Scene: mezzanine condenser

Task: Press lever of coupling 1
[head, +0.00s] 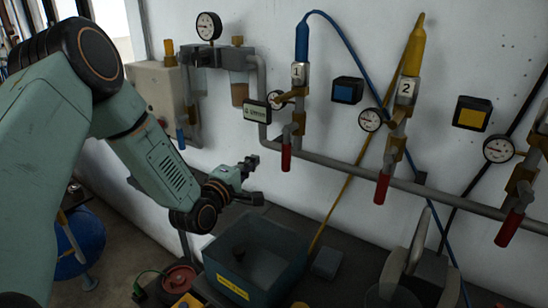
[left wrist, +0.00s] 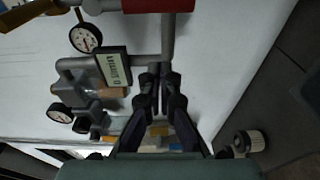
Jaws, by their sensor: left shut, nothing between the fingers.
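Coupling 1 (head: 300,73) hangs on the wall pipework, with a white tag marked 1 and a blue hose end above it. A red-sleeved handle (head: 286,157) hangs below it; I cannot tell whether this is the lever meant. A red part also shows at the top edge of the left wrist view (left wrist: 158,5). My left gripper (head: 250,162) is shut and empty, to the left of the red handle and apart from it. Its closed fingers show in the left wrist view (left wrist: 160,75). My right gripper is not in view.
Coupling 2 (head: 407,88), gauges and a grey pipe (head: 340,165) run along the wall to the right. A small green-and-white sign (head: 256,111) is above my left gripper. A blue bin (head: 230,275) stands below it. The wall between gripper and handle looks clear.

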